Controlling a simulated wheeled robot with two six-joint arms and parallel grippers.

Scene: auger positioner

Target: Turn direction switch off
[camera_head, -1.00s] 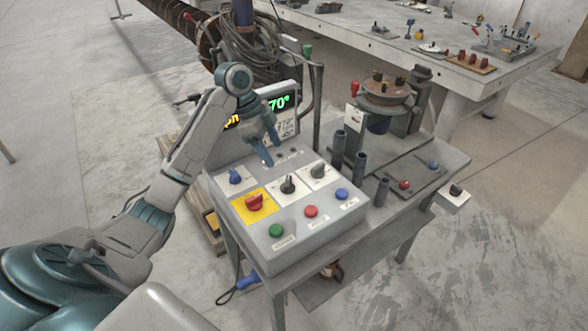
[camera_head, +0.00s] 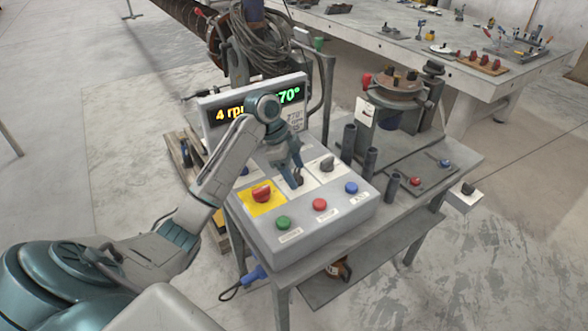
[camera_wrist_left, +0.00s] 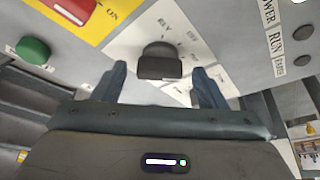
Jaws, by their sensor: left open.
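The direction switch is a black rotary knob (camera_wrist_left: 158,61) on a white plate (camera_wrist_left: 128,48) lettered REV in the left wrist view. Its other lettering is partly hidden, and I cannot tell which mark the knob points to. In the head view the knob (camera_head: 298,177) is mostly covered by my left gripper (camera_head: 292,174), which points down at the panel. In the left wrist view the open fingers of my left gripper (camera_wrist_left: 160,76) stand on either side of the knob, with gaps to both sides. My right gripper is not in view.
The grey control panel (camera_head: 325,225) carries a red switch on a yellow plate (camera_head: 262,196), another black knob (camera_head: 327,164), and green (camera_head: 283,222), red (camera_head: 320,205) and blue (camera_head: 351,187) buttons. Upright dark tubes (camera_head: 349,140) stand to the right. A display (camera_head: 230,113) stands behind.

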